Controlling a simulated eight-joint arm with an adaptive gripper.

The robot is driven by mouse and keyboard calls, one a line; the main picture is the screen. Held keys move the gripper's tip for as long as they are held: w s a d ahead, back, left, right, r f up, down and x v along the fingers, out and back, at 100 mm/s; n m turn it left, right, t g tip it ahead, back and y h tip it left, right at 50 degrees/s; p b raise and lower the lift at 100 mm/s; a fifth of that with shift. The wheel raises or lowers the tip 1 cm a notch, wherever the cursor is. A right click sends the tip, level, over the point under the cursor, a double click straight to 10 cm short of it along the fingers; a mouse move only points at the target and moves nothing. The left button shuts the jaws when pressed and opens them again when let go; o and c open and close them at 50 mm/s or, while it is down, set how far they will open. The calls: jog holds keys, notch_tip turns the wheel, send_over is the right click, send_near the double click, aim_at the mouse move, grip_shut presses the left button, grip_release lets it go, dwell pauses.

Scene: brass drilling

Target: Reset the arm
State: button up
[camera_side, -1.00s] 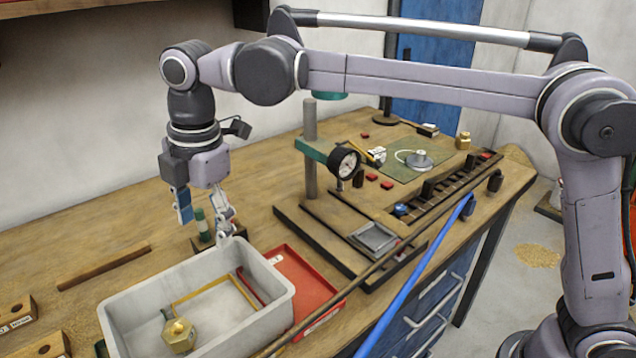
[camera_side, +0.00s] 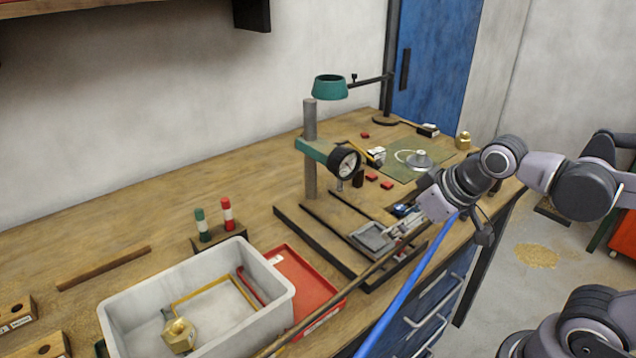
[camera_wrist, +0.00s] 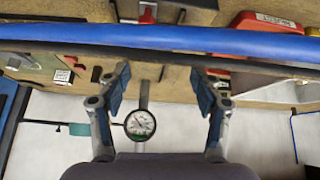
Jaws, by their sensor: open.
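My gripper (camera_side: 408,226) is at the right of the bench in the side view, tilted with its fingers towards the left, near the vise and the blue hose. In the wrist view my gripper (camera_wrist: 160,80) has its two fingers spread wide with nothing between them. The dial gauge (camera_wrist: 140,124) shows beyond the gap between the fingers. I cannot tell whether the fingers touch anything. Part of my arm is folded at the right of the side view.
A blue hose (camera_side: 408,287) and a dark rod cross the bench front. The gauge stand (camera_side: 310,180) rises mid-bench. A grey bin (camera_side: 112,318) holding a brass part (camera_side: 178,334) stands beside a red tray (camera_side: 318,290). The left rear bench is mostly clear.

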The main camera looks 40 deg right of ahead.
jog(key=shift+s+d+f+m, duration=0.55)
jog(key=shift+s+f+m, duration=0.1)
jog(key=shift+f, duration=0.1)
